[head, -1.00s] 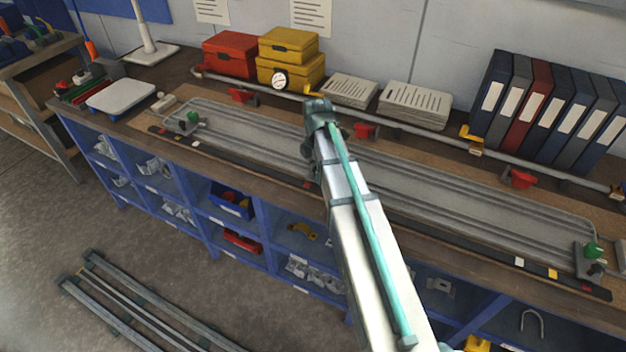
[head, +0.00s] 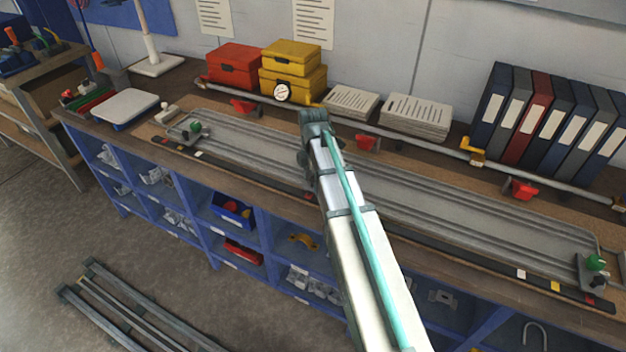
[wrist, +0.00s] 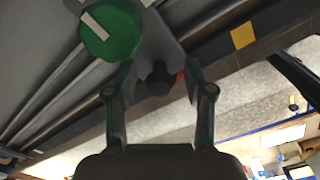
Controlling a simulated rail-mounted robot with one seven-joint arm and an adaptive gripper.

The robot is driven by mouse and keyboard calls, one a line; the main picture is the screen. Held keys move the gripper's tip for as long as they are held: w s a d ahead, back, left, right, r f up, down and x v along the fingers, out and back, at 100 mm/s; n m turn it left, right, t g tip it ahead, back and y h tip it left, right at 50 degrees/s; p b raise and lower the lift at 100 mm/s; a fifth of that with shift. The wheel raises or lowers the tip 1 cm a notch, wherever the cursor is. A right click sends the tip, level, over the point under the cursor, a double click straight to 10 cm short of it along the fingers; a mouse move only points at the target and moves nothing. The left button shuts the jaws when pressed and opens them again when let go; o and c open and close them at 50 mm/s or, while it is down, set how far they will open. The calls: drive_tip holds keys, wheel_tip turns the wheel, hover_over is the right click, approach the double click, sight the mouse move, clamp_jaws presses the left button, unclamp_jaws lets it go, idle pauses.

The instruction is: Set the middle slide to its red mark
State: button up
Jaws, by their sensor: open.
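In the wrist view, a slide's grey plate (wrist: 163,38) carries a green knob (wrist: 110,30) with a white stripe. A black knob (wrist: 157,80) at the plate's end sits between the two fingers of my gripper (wrist: 159,68). The fingers are open and stand apart on either side; contact is not clear. A small red patch (wrist: 181,77) shows just right of the black knob, and a yellow mark (wrist: 243,36) lies farther right on the dark strip. In the head view, my arm's end covers the middle of the rails (head: 450,210), hiding the fingers and the middle slide.
Other slides with green knobs stand at the left (head: 195,128) and right (head: 596,263) ends of the rails. A long pipe (head: 415,142) with red clamps (head: 367,143) runs behind. Boxes (head: 292,84), paper stacks and binders (head: 520,120) line the wall.

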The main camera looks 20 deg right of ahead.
drive_tip(key=shift+r, duration=0.1)
wheel_tip(320, 180, up, 12)
idle(0.5)
